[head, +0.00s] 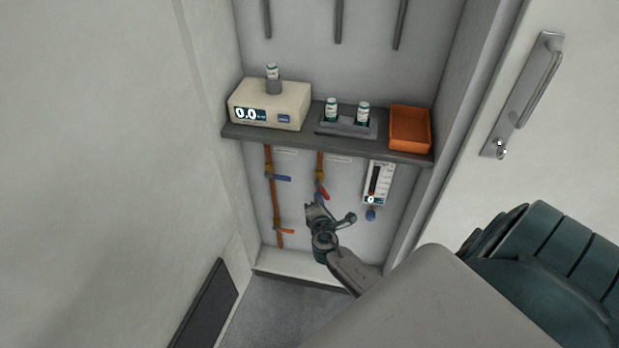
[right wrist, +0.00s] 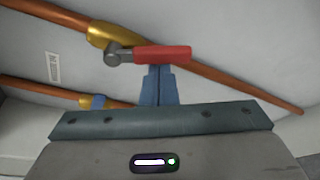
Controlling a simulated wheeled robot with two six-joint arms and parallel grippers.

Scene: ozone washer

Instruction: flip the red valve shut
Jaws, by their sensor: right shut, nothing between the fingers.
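The red valve handle (head: 323,195) sits on the right copper pipe (head: 319,160), below the shelf. In the right wrist view the red handle (right wrist: 163,53) extends to the right from a grey pivot on a brass valve body (right wrist: 100,34). My right gripper (head: 314,208) is just below the handle in the head view. Its fingers (right wrist: 160,85) are shut together and empty, with their tips at the handle's lower edge; I cannot tell whether they touch it. My left gripper is not in view.
A blue handle (head: 282,178) and an orange handle (head: 285,231) sit on the left pipe. A flow meter (head: 378,184) hangs to the right. The shelf (head: 300,138) above carries a scale (head: 270,103), vials and an orange bin (head: 409,129).

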